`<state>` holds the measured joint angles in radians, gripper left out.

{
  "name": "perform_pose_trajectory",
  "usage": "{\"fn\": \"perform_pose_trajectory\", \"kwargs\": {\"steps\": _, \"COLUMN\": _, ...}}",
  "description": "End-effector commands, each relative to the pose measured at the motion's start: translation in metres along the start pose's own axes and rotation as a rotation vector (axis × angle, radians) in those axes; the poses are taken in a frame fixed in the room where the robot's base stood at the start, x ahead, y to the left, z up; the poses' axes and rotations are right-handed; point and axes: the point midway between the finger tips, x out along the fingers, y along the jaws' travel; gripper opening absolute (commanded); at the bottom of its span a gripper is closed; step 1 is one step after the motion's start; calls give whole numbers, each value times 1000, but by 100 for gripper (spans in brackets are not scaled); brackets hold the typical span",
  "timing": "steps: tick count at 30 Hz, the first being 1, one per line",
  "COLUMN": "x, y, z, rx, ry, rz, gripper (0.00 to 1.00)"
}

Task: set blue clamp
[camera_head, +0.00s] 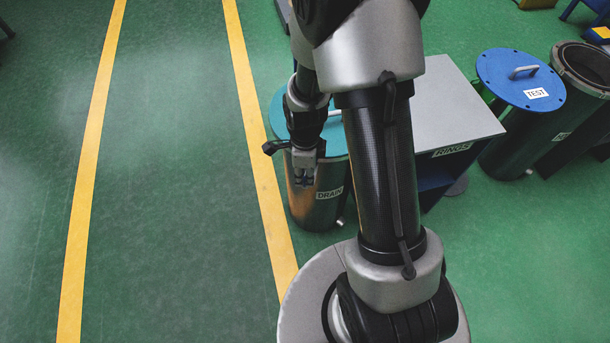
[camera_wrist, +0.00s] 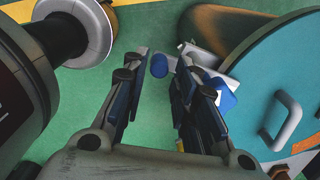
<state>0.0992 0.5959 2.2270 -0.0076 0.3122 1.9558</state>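The blue clamp shows in the wrist view beside the teal lid, with a blue rounded end (camera_wrist: 159,66) and a larger blue part (camera_wrist: 222,96) joined by a pale metal piece. My gripper (camera_wrist: 161,62) is open, its two dark fingers apart. The rounded end appears between the fingertips, nearer the right one; I cannot tell if they touch. The right finger hides part of the clamp. In the head view my gripper (camera_head: 305,174) hangs in front of the DRAIN cylinder (camera_head: 313,207), whose teal lid (camera_head: 333,138) is partly hidden by my arm.
A grey-topped table (camera_head: 455,105) labelled RINGS stands right of the DRAIN cylinder. Farther right are a blue-lidded TEST cylinder (camera_head: 520,80) and an open dark cylinder (camera_head: 585,68). A lid handle (camera_wrist: 284,121) stands up at the right in the wrist view. Green floor left is clear.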

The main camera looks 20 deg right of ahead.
Motion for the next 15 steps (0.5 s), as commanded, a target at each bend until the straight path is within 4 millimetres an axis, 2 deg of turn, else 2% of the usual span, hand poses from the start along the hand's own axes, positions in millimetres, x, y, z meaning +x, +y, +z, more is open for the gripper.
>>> {"fn": "perform_pose_trajectory", "kwargs": {"steps": 3, "x": -28, "y": -2, "z": 1, "rx": 0, "ry": -3, "rz": -7, "gripper": 26}}
{"fn": "perform_pose_trajectory", "kwargs": {"steps": 9, "x": -69, "y": -1, "z": 1, "rx": 0, "ry": -2, "rz": -5, "gripper": 26}}
{"fn": "perform_pose_trajectory", "kwargs": {"steps": 15, "x": -92, "y": -1, "z": 0, "rx": 0, "ry": -1, "rz": -3, "gripper": 26}}
